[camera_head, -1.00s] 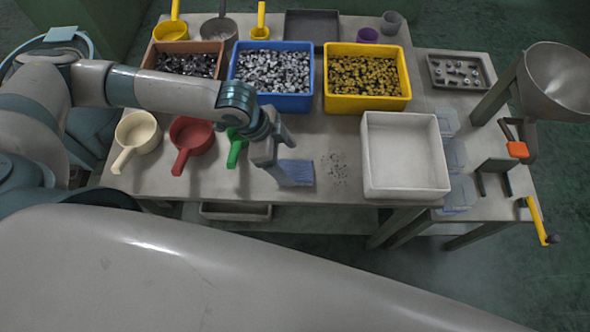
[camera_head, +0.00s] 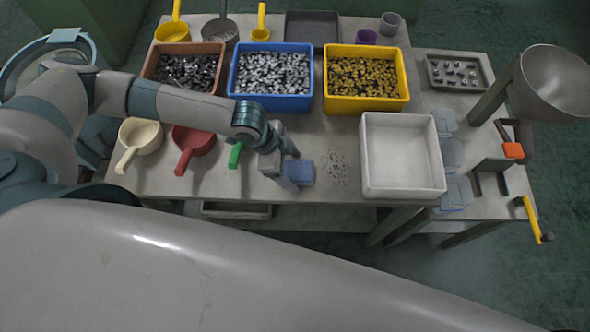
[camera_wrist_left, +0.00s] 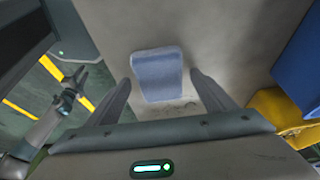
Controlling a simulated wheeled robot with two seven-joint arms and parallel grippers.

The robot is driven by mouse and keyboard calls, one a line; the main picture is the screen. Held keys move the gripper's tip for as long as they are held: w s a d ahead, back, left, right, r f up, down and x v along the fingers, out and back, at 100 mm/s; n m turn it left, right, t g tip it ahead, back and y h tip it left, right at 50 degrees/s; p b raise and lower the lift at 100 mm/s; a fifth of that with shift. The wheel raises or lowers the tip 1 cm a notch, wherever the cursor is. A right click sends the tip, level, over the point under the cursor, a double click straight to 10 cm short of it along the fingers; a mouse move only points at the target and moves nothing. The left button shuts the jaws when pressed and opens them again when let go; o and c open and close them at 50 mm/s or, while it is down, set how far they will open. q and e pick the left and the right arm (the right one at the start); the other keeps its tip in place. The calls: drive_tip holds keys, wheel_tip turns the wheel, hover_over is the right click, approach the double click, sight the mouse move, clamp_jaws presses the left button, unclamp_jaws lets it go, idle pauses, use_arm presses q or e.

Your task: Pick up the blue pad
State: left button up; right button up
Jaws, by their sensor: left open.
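The blue pad (camera_head: 301,171) lies on the grey table near its front edge, beside a patch of small dark bits. In the head view my left gripper (camera_head: 290,176) is just left of the pad and hides part of its left side. In the left wrist view the pad (camera_wrist_left: 158,76) shows flat on the table, between the lines of my two fingers (camera_wrist_left: 160,82), which are spread apart. The fingers are open with nothing held. The head view does not show clearly whether a finger touches the pad.
A white empty bin (camera_head: 402,170) stands right of the pad. Blue (camera_head: 271,103) and yellow (camera_head: 366,105) bins of metal parts stand behind. A green scoop (camera_head: 235,155), mostly hidden by my arm, and a red scoop (camera_head: 193,143) lie left.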

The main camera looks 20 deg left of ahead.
sight(299, 170)
use_arm(q)
drive_tip(key=shift+f, duration=0.1)
idle(0.3)
drive_tip(key=shift+c, duration=0.7)
drive_tip(key=c, duration=1)
wheel_tip(299, 170, up, 4)
drive_tip(key=shift+w+f+b, duration=0.1)
drive_tip(key=shift+f+b, duration=0.05)
drive_tip(key=shift+b, duration=0.6)
drive_tip(key=s+d+r+b, duration=0.1)
drive_tip(key=s+d+r, duration=0.1)
drive_tip(key=d, duration=0.1)
drive_tip(key=s+d+r, duration=0.1)
drive_tip(key=d+r, duration=0.2)
drive_tip(key=d, duration=0.1)
drive_tip(key=s+d+r+b, duration=0.1)
drive_tip(key=s+d+r, duration=0.1)
drive_tip(key=d, duration=0.1)
drive_tip(key=shift+s+d+r+b, duration=0.15)
drive_tip(key=shift+s+r+b, duration=0.15)
drive_tip(key=shift+s, duration=0.05)
